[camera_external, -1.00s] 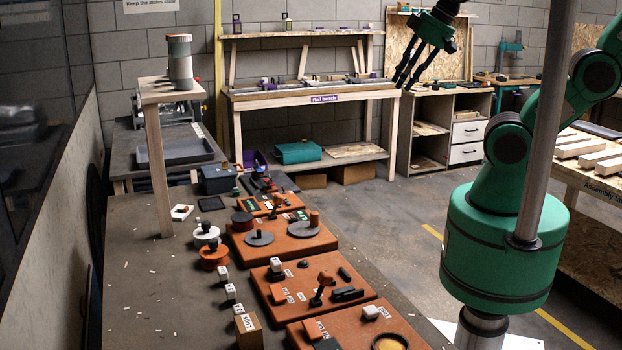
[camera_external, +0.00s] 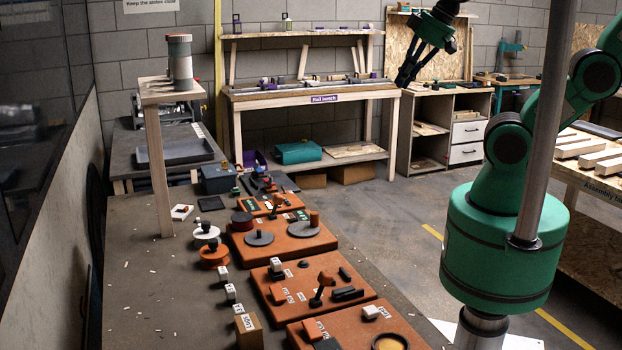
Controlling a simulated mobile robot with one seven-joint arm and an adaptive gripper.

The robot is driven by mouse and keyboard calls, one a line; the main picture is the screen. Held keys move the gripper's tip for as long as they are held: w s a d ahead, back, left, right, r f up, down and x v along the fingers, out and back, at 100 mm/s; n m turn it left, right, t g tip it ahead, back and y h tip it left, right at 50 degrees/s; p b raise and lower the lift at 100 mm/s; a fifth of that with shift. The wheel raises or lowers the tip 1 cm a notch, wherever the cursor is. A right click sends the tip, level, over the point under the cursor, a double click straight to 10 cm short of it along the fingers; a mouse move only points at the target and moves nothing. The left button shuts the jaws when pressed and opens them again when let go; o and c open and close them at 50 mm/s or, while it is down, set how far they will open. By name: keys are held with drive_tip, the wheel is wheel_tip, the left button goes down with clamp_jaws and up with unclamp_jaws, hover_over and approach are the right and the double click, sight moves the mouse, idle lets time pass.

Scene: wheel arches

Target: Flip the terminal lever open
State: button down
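My gripper (camera_external: 405,78) hangs from the dark wrist at upper centre right, in the air in front of the back wall. It points down and left, its fingertips close together, and nothing shows in it. In the picture it is just right of the rail bench (camera_external: 290,95), which carries a rail with several small blocks. Which of these is a terminal, and how any lever on it stands, is too small to tell.
The near table (camera_external: 150,290) holds more orange boards, knobs and labelled blocks. A wooden stand (camera_external: 160,170) rises at its left side. A cabinet with drawers (camera_external: 467,132) stands below my gripper in the picture. The floor (camera_external: 400,215) between the tables is clear.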

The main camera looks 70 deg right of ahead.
drive_tip(key=w+a+f+n+t+b, duration=0.1)
drive_tip(key=w+a+f+n, duration=0.3)
drive_tip(key=a+f+n, duration=0.55)
drive_tip(key=w+a+f+n+t, duration=0.1)
drive_tip(key=w+a+f+n, duration=0.3)
drive_tip(key=n, duration=1)
drive_tip(key=s+a+f+n+g+y, duration=0.1)
drive_tip(key=s+a+f+n+y, duration=0.1)
drive_tip(key=s+a+f+n, duration=0.4)
drive_tip(key=s+a+f+n+g+y, duration=0.1)
drive_tip(key=s+a+f+n+y, duration=0.2)
drive_tip(key=a+f+n, duration=0.8)
drive_tip(key=s+a+n, duration=0.2)
drive_tip(key=n, duration=0.2)
drive_tip(key=shift+s+g+b, duration=0.3)
drive_tip(key=shift+s+b, duration=0.05)
drive_tip(key=shift+b, duration=0.05)
drive_tip(key=shift+f+n, duration=0.1)
drive_tip(key=shift+n, duration=0.15)
